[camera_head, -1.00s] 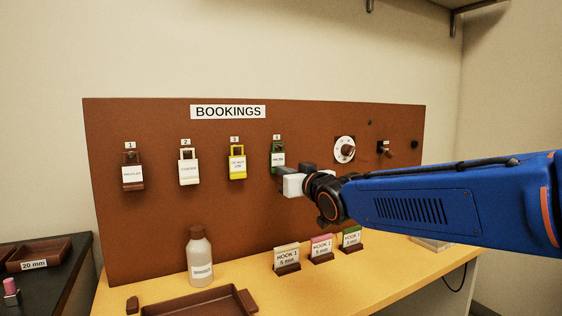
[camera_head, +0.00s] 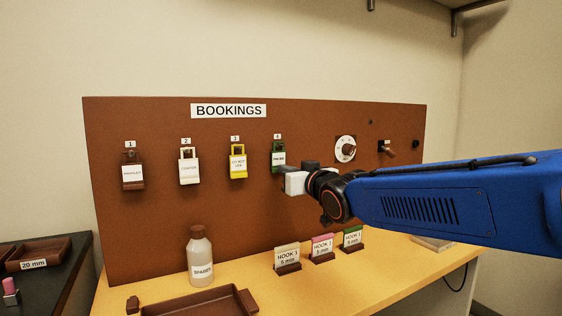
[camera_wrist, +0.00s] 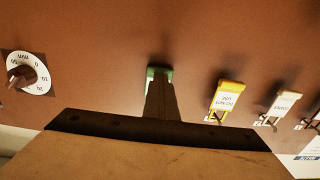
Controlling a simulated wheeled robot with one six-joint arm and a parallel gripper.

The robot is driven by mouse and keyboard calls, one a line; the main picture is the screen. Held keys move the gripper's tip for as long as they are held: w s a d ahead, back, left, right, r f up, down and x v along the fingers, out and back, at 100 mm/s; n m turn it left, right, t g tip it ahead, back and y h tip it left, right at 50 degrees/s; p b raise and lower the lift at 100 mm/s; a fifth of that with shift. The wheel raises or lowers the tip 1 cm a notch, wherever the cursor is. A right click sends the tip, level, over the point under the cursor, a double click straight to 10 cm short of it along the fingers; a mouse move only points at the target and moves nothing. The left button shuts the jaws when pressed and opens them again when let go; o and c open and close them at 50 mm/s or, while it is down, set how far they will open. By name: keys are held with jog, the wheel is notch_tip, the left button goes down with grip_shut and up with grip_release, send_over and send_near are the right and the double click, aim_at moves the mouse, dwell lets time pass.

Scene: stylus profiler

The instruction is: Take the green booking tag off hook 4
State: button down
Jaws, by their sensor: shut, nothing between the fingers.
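The green booking tag (camera_head: 278,148) hangs on the board under the number 4 label, with a white label on its front. My gripper (camera_head: 285,169) is just below and in front of it, reaching in from the right. In the wrist view my gripper (camera_wrist: 160,90) has its fingers together with nothing held, and they cover most of the green tag (camera_wrist: 153,72). Only the tag's green edges show around the fingertips. I cannot tell whether the fingers touch the tag.
A yellow tag (camera_head: 237,161), a cream tag (camera_head: 189,166) and a brown tag (camera_head: 133,171) hang to the left. A dial (camera_head: 345,149) is on the right. A bottle (camera_head: 200,256), a brown tray (camera_head: 205,304) and small hook cards (camera_head: 288,258) stand below.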

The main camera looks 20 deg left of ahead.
jog(key=shift+s+d+r, duration=0.15)
jog(key=shift+d, duration=0.1)
jog(key=v, duration=0.8)
dwell(1.2)
jog(key=shift+a, duration=0.1)
jog(key=c, duration=2)
grip_release()
jog(key=shift+c, duration=0.2)
jog(key=shift+c, duration=0.4)
jog(key=shift+v, duration=2.45)
